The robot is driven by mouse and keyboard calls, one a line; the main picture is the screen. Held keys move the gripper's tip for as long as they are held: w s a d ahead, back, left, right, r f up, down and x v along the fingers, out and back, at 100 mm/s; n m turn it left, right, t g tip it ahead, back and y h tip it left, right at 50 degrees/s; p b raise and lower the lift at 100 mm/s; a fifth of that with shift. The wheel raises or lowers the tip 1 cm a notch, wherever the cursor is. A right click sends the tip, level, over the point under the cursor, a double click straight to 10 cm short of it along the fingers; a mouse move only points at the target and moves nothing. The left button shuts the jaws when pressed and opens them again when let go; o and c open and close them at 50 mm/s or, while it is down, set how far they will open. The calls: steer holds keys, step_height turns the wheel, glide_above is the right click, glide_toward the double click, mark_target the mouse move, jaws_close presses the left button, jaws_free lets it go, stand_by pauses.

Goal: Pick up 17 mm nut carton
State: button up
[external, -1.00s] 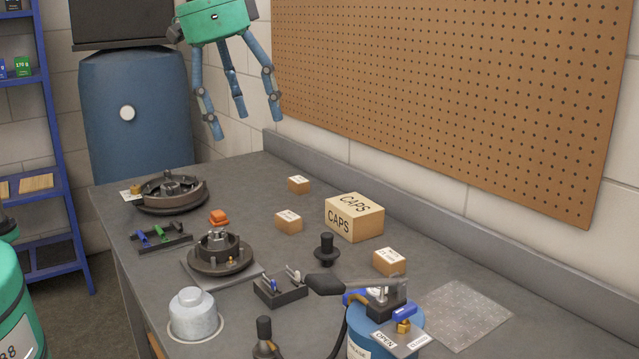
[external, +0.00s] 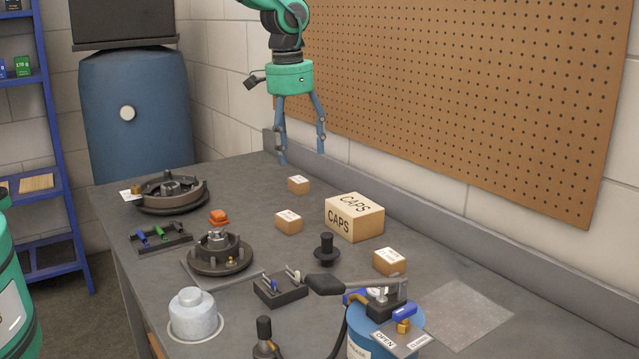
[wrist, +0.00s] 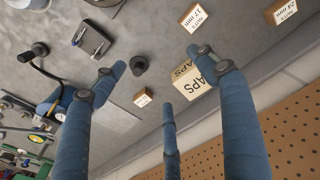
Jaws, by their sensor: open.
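The 17 mm nut carton (wrist: 195,17) is a small tan box with a white label, near the top edge of the wrist view. By layout it matches the small carton (external: 288,222) left of the CAPS box in the external view, where its label is too small to read. My gripper (external: 302,156) is open and empty, fingers pointing down, above the far back part of the bench and apart from the cartons. In the wrist view its fingers (wrist: 157,72) are spread wide, and the 17 mm carton lies beyond the fingertips.
A 24 mm nut carton (wrist: 281,11) and another small carton (external: 389,262) stand on the bench. The larger CAPS box (external: 354,218) is right of the 17 mm carton. A black knob (external: 326,250) and round fixture (external: 220,252) stand nearer. A pegboard wall (external: 460,90) runs behind.

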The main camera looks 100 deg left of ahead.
steer(key=s+a+f+n+p, duration=0.1)
steer(key=s+a+f, duration=0.3)
steer(key=a+f, duration=0.5)
steer(key=shift+s+a+n+g+h+p, duration=0.35)
steer(key=shift+a+p, duration=0.1)
steer(key=shift+p, duration=0.35)
steer(key=shift+f, duration=0.1)
glide_above(288, 216)
steer(key=shift+f, duration=4.25)
steer(key=shift+f, duration=0.1)
steer(key=shift+a+f+p, duration=0.1)
steer(key=shift+f+p, duration=0.25)
steer(key=shift+f, duration=2.15)
steer(key=c, duration=1.7)
